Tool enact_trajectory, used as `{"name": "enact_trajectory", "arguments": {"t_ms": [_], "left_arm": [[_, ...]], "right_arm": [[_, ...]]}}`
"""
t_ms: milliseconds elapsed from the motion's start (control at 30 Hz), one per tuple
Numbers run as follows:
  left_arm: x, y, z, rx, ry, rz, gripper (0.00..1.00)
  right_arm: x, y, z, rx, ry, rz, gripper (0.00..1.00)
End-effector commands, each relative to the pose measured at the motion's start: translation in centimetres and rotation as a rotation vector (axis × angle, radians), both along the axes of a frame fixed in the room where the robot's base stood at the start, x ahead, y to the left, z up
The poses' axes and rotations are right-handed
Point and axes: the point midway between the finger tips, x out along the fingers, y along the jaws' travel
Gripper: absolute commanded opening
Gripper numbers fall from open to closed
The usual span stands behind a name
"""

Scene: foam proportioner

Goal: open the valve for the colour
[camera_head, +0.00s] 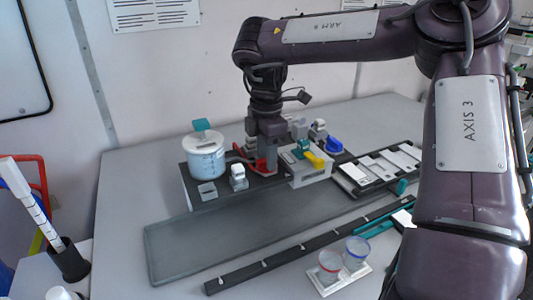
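The foam proportioner stands on a dark base plate (215,201) on the table. It has a clear tank of pale blue liquid (206,160) with a white lid and teal knob at its left. Coloured handles sit to the right: a red one (258,166), a yellow one (315,160), a teal one (301,148) and a blue one (334,146). My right gripper (270,160) points down at the red handle, partly covering it. I cannot tell whether it touches the handle or how its fingers stand. My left gripper is not in view.
A grey mat (200,243) and a long dark rail (290,257) lie in front. Two cups with red (331,262) and blue (356,250) rims stand on a white holder. A dark tray of white cards (385,167) is at the right. My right arm crosses above.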

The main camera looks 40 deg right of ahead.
Motion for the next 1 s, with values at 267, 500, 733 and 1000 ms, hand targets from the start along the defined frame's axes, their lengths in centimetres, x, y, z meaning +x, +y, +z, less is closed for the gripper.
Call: {"name": "enact_trajectory", "arguments": {"t_ms": [267,500,733,1000], "left_arm": [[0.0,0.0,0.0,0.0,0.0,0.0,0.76],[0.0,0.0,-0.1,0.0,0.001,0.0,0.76],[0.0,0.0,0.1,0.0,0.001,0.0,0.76],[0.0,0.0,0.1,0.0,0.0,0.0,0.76]], "right_arm": [[0.0,0.0,0.2,0.0,0.001,0.001,0.37],[0.1,0.0,3.8,-0.003,-0.003,0.001,0.37],[0.0,0.0,7.1,-0.002,0.001,0.0,0.37],[0.0,0.0,7.8,0.001,0.001,0.001,0.37]]}}
